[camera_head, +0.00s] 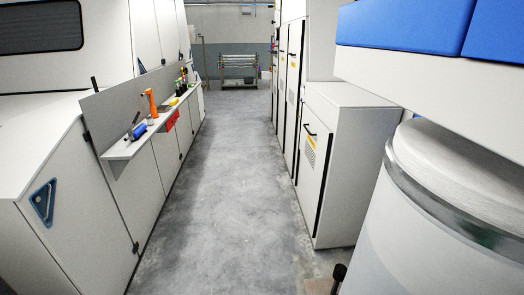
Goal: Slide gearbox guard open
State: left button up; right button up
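No part in view can be told for sure as the gearbox guard. A low white cabinet (345,190) stands right of the aisle, its aisle-side door (311,165) shut, with a black handle and a yellow-and-white label. White panels (75,215) on the left machine are also shut; the nearest has a blue triangular mark. Neither of my grippers is in view.
A grey aisle floor (220,170) runs clear to a metal rack (239,68). A narrow shelf (122,149) on the left holds an orange tool (151,103), a blue item (138,131) and other small things. A large white can (425,220) stands at near right.

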aim_at(308, 142)
jog(key=i+j+z, duration=0.75)
jog(key=j, duration=0.2)
jog(key=i+j+z, duration=0.1)
jog(key=j+z, duration=0.15)
jog(key=j, duration=0.15)
jog(key=i, duration=2.1)
